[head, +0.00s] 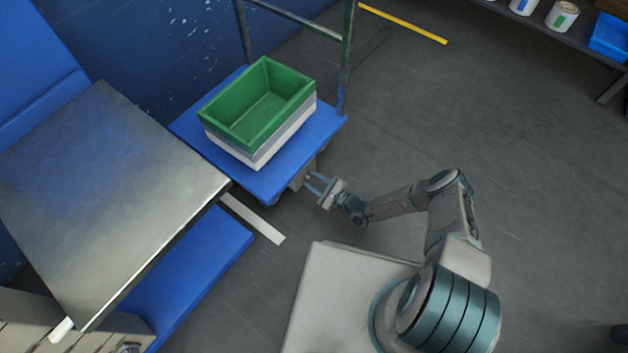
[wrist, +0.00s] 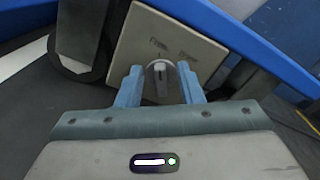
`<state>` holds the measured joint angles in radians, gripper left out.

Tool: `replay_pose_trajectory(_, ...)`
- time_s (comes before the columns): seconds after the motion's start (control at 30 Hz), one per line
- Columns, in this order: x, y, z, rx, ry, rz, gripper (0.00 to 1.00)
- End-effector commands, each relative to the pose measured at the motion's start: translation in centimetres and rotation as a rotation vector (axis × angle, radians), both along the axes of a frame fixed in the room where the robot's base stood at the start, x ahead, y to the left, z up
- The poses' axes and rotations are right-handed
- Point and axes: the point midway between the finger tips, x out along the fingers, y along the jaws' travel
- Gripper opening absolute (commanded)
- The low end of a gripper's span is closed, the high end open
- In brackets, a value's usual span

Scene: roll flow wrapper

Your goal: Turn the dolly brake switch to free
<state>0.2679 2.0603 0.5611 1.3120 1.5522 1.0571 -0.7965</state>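The dolly (head: 190,123) is a blue flat platform with a metal push frame, left of centre in the head view. The plate shows at the dolly's side in the head view (head: 298,178). My gripper (head: 313,182) faces this plate. In the wrist view, its two blue fingers (wrist: 160,88) stand apart on either side of the knob. I cannot tell whether they touch it.
Stacked crates, with a green one (head: 258,103) on top, stand on the dolly. A steel-topped table (head: 105,190) is left of it. A dolly wheel (wrist: 75,60) shows beside the plate. The floor to the right is clear up to a shelf (head: 560,35) with cans.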

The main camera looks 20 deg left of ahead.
Motion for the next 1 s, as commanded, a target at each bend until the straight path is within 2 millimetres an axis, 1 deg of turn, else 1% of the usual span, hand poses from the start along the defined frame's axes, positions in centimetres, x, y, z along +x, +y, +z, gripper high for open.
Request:
replay_pose_trajectory(0.13, -0.1, -0.3, 0.1, 0.0, 0.0, 0.0, 0.34)
replay_pose_trajectory(0.23, -0.5, -1.4, 0.1, 0.0, 0.0, -0.001, 0.34)
replay_pose_trajectory(0.37, -1.4, -3.7, 0.3, -0.001, 0.002, -0.003, 0.34)
replay_pose_trajectory(0.6, -3.5, -8.8, 0.2, -0.001, 0.002, -0.003, 0.34)
replay_pose_trajectory(0.7, -4.3, -10.5, 0.2, -0.001, 0.002, -0.003, 0.34)
replay_pose_trajectory(0.83, -4.9, -12.0, 0.1, 0.001, 0.001, -0.002, 0.34)
replay_pose_trajectory(1.0, -5.3, -12.8, 0.0, 0.001, 0.001, -0.001, 0.34)
